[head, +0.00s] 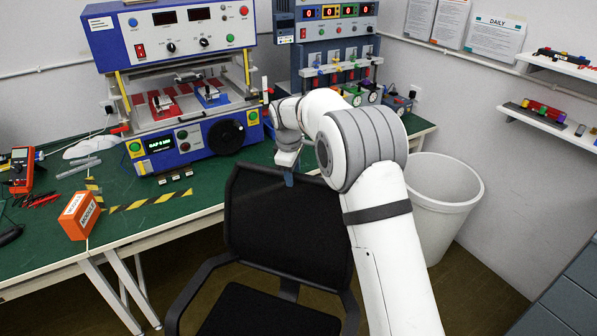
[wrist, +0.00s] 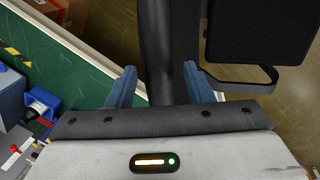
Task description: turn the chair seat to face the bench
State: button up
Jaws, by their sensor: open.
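The black office chair stands in front of the bench, its backrest (head: 280,228) toward the bench and its seat (head: 262,312) on the side away from it. My gripper (head: 289,180) is at the top edge of the backrest, with one blue finger visible there. In the wrist view my gripper (wrist: 160,72) is open, its two blue fingers on either side of the dark backrest (wrist: 160,45). Some gap shows beside the backrest; contact is not clear. The seat (wrist: 262,28) and an armrest (wrist: 245,85) lie to the right. My arm hides the backrest's right part in the head view.
The green-topped bench (head: 210,190) holds a blue test press (head: 185,140), an orange box (head: 80,215) and a red meter (head: 22,168). A white bin (head: 445,200) stands right of the chair. Grey drawers (head: 565,300) are at the lower right. Floor shows between them.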

notch_tip(320, 180, up, 8)
jog(key=s+b, duration=0.1)
jog(key=shift+s+a+f, duration=0.2)
jog(key=shift+s, duration=0.05)
